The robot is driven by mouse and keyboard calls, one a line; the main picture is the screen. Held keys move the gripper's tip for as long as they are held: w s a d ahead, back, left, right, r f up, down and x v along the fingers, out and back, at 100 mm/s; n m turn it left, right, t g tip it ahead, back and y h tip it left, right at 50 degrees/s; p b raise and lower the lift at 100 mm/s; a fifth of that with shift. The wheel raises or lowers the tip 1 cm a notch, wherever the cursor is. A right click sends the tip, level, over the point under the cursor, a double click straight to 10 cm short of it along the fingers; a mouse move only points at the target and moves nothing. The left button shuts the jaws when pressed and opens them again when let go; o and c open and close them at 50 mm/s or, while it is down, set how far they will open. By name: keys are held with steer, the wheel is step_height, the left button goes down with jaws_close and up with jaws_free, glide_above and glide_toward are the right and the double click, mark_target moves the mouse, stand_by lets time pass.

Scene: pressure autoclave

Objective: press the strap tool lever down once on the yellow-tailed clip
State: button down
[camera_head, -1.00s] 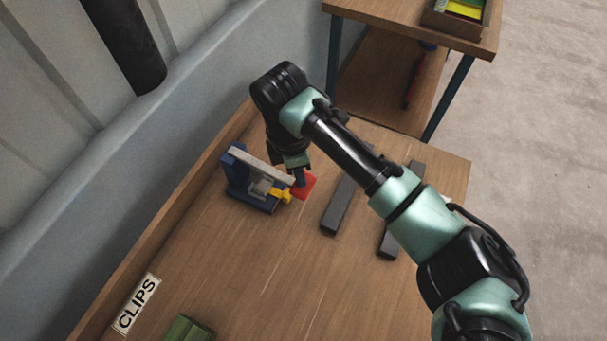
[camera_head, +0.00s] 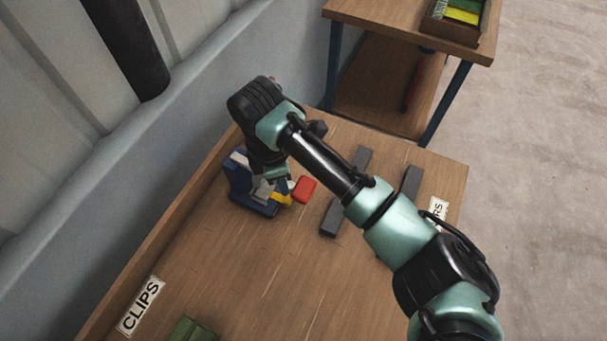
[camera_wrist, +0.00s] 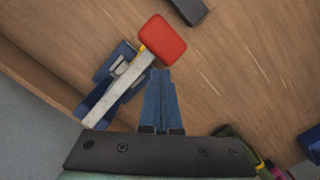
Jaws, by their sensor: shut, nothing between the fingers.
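The strap tool (camera_head: 238,181) stands on the bench by the wall, a blue frame with a pale grey lever (camera_wrist: 122,88) ending in a red pad (camera_head: 304,189). The red pad also shows in the wrist view (camera_wrist: 162,40). The yellow tail of the clip (camera_head: 282,200) pokes out of the tool, below the lever; the rest of the clip is largely hidden. My gripper (camera_wrist: 164,72) is shut and empty, its tips beside the lever and close to the red pad. I cannot tell whether they touch. My wrist hides part of the lever in the head view.
Dark grey bars (camera_head: 346,192) lie right of the tool. A CLIPS label (camera_head: 140,305) and a green block (camera_head: 192,331) are at the near left. A raised edge and wall border the left. Open bench lies in front of the tool.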

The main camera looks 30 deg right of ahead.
step_height(320, 180, up, 13)
steer(key=a, duration=0.1)
steer(key=shift+a, duration=0.15)
steer(key=shift+w, duration=0.1)
stand_by(1.0)
